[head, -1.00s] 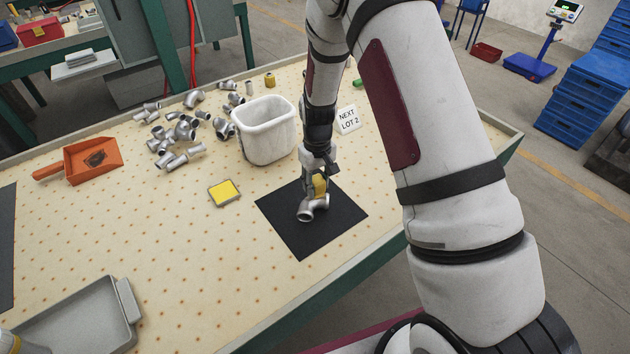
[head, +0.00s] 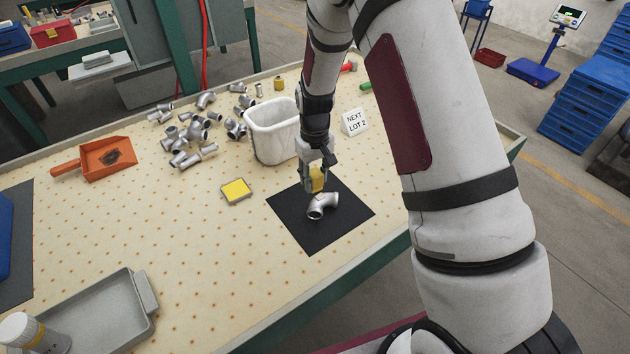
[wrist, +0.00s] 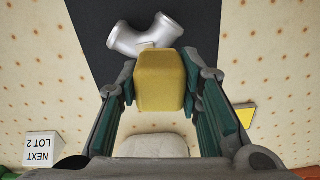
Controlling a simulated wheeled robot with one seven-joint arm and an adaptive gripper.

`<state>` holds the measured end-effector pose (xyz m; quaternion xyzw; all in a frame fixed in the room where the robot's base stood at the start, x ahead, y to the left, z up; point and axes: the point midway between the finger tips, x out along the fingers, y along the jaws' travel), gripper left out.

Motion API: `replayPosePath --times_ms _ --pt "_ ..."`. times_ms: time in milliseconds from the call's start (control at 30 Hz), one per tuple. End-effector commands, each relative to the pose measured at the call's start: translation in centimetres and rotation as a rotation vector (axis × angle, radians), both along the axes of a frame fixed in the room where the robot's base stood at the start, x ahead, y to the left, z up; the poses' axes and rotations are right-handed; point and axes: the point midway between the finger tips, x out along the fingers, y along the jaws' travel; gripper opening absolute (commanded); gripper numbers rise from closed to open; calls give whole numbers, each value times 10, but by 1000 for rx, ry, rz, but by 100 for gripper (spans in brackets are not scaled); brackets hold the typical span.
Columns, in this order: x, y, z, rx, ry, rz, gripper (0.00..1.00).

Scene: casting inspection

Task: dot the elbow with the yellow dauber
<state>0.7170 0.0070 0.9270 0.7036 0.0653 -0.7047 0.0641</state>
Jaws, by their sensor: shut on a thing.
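The elbow (head: 322,206), a bent silver pipe fitting, lies on the black mat (head: 345,215). In the wrist view the elbow (wrist: 143,36) lies beyond the dauber, its two ends spread left and right. My gripper (head: 315,180) is shut on the yellow dauber (wrist: 161,80), a blocky yellow piece between both fingers. In the head view the dauber (head: 317,179) is just above and behind the elbow. A small pale patch shows at the dauber's far edge against the elbow; I cannot tell whether it is the dauber's tip or a mark, nor whether they touch.
A yellow pad in a grey tray (head: 236,191) lies left of the mat. A white bin (head: 272,135) stands behind, with loose fittings (head: 190,140) to its left. A "NEXT LOT 2" sign (head: 354,121) stands behind the mat. An orange scoop (head: 105,158) and grey tray (head: 100,315) are at left.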

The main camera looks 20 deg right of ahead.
Motion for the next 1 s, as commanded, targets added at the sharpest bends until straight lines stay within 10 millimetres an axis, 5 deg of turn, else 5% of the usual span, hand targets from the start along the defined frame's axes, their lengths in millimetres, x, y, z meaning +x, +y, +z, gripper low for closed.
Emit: replayPosePath --times_ms 333,1000 --pt "-9 0 29 0 -1 0 6" --pt "-9 0 30 0 0 -1 6"
